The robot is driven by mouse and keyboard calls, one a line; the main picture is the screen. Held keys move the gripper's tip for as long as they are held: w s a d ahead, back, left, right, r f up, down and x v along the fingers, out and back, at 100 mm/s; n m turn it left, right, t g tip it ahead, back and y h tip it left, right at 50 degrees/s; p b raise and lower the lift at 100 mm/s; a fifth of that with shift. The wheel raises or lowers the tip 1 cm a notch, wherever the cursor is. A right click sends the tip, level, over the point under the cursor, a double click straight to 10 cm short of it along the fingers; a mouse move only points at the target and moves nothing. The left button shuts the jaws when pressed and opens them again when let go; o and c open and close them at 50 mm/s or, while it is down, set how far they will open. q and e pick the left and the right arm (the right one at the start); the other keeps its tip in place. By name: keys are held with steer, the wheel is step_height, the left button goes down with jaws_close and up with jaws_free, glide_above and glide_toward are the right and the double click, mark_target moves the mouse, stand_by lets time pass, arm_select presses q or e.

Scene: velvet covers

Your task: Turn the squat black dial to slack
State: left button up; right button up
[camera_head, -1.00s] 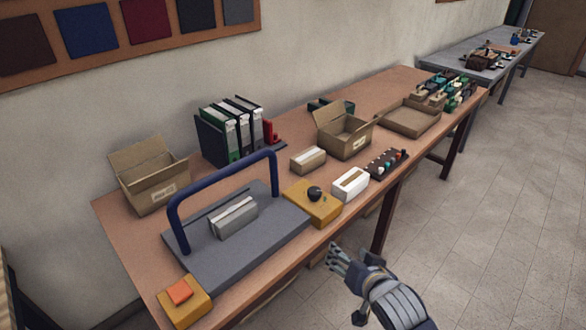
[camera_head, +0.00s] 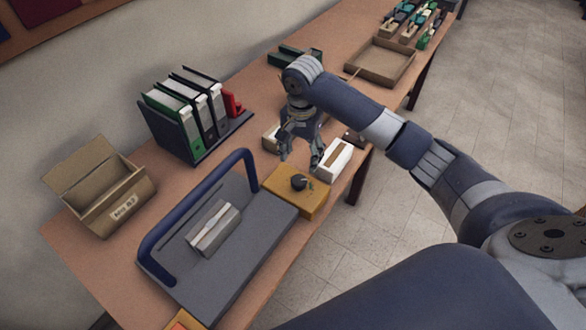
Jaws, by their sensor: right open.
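The squat black dial (camera_head: 298,182) sits on top of a yellow box (camera_head: 284,197), at the right end of a grey press plate (camera_head: 240,276). A small green mark shows beside the dial on the box; any lettering is too small to read. My right gripper (camera_head: 300,163) is open, fingers pointing down, just behind and above the dial. It looks apart from the dial, with nothing between its fingers. My left gripper is not in view.
A blue bar handle (camera_head: 196,212) arches over the plate near the dial's box. A white box (camera_head: 339,160) stands close on the right. A cardboard box (camera_head: 98,190) and several binders (camera_head: 190,112) stand behind. The floor (camera_head: 425,180) is clear.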

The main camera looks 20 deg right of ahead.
glide_above(300, 179)
step_height(300, 179, down, 5)
steer(key=shift+s+f+p, duration=0.1)
steer(key=shift+p, duration=0.35)
step_height(300, 179, down, 4)
steer(key=shift+r, duration=0.25)
steer(key=shift+f, duration=0.45)
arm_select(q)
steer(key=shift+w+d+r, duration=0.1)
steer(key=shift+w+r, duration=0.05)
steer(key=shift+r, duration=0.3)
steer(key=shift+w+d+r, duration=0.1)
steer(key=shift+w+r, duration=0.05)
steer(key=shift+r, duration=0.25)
arm_select(e)
steer(key=c, duration=0.9)
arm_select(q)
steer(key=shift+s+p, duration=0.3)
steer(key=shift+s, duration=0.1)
arm_select(e)
steer(key=shift+c, duration=0.8)
